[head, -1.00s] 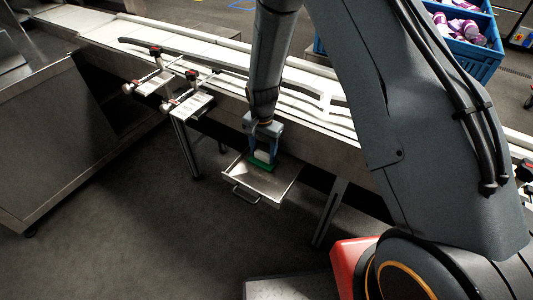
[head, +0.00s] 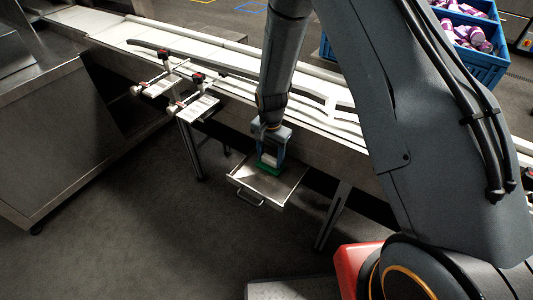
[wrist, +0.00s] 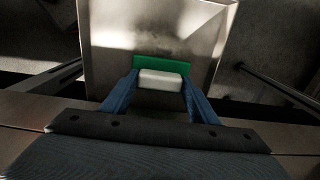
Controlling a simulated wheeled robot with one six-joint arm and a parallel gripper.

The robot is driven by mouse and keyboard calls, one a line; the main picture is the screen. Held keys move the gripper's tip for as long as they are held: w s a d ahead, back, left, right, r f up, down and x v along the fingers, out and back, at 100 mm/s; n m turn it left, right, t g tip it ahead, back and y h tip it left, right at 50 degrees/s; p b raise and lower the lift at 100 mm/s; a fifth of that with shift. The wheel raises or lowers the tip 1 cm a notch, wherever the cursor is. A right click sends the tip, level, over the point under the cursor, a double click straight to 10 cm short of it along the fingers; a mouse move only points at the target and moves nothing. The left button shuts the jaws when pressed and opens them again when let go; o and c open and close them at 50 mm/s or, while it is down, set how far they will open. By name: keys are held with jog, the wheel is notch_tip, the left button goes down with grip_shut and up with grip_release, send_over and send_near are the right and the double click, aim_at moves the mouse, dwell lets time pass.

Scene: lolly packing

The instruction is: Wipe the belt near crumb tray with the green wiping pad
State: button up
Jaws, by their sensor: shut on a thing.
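My gripper (head: 270,152) points down over the crumb tray (head: 283,193), an open metal tray with a front handle that sticks out from below the conveyor belt. It is shut on the green wiping pad (head: 267,169). In the wrist view, the two blue fingers (wrist: 160,84) grip the pad's white block (wrist: 161,80), and the pad's green part (wrist: 150,63) shows beyond it, above the tray floor (wrist: 150,25). I cannot tell whether the pad touches the tray. The belt (head: 210,47) runs behind my gripper, white and bare on its left part.
Two red-knobbed brackets with white plates (head: 197,107) stick out from the belt's near side, left of my gripper. Guide rails (head: 225,69) run along the belt. A blue crate (head: 480,62) of purple-and-white items stands behind. A metal cabinet (head: 70,140) is at left.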

jog(key=shift+s+d+f, duration=0.15)
jog(key=shift+s+d, duration=0.05)
jog(key=shift+s, duration=0.1)
jog(key=shift+s+d+p, duration=0.7)
jog(key=shift+s+d, duration=0.15)
jog(key=shift+d, duration=0.3)
jog(key=shift+s+d+p, duration=0.45)
jog(key=shift+s+d, duration=0.35)
jog(key=shift+d, duration=0.3)
jog(key=shift+s+a, duration=0.1)
jog(key=shift+s, duration=0.05)
jog(key=shift+s+a+r+p, duration=0.2)
jog(key=shift+p, duration=0.1)
